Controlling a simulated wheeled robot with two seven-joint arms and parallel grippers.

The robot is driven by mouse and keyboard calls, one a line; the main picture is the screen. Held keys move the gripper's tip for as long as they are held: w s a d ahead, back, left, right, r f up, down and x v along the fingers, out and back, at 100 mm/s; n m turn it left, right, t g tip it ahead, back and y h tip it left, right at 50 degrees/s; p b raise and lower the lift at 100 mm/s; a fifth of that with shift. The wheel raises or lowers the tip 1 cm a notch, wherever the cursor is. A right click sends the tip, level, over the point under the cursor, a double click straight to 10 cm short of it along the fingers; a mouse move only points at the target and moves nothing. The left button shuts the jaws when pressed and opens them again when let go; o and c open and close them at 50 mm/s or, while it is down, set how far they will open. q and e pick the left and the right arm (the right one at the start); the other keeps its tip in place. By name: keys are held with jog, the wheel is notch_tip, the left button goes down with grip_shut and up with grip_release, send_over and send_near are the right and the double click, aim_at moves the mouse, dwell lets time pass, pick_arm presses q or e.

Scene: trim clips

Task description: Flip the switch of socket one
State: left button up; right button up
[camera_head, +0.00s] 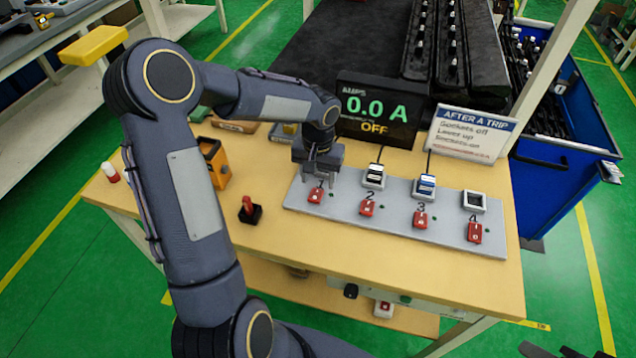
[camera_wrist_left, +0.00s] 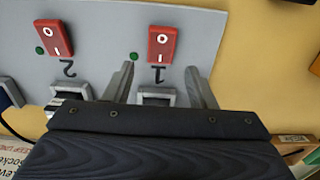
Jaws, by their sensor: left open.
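The grey socket panel (camera_head: 345,214) lies on the wooden bench. The red rocker switch of socket one (camera_head: 316,195) is at its left end; it also shows in the left wrist view (camera_wrist_left: 163,46), with a green dot beside it. My left gripper (camera_head: 318,178) is over socket one, just behind that switch, and hides the socket in the head view. In the left wrist view my left gripper (camera_wrist_left: 160,72) is open, its fingers on either side of socket one (camera_wrist_left: 157,96), with nothing held. Whether the fingers touch the panel I cannot tell. My right gripper is out of view.
Switches two (camera_head: 367,208), three (camera_head: 420,219) and four (camera_head: 474,232) sit to the right. A display (camera_head: 378,110) reads 0.0 A, OFF, beside a sign (camera_head: 465,135). A red-knobbed black piece (camera_head: 249,210) and an orange box (camera_head: 214,162) stand left of the panel.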

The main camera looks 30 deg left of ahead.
aim_at(318, 190)
pick_arm(q)
jog(key=shift+f, duration=1.65)
jog(key=shift+c, duration=0.4)
jog(key=c, duration=0.9)
jog(key=t+b, duration=0.2)
jog(key=b, duration=0.4)
jog(key=s+t+y+b, duration=0.1)
jog(key=t+b, duration=0.1)
jog(key=b, duration=0.5)
jog(key=shift+d+r+t+b, duration=0.1)
jog(key=shift+d+t+b, duration=0.05)
jog(key=shift+t+b, duration=0.15)
jog(key=shift+r, duration=0.25)
jog(key=o, duration=1)
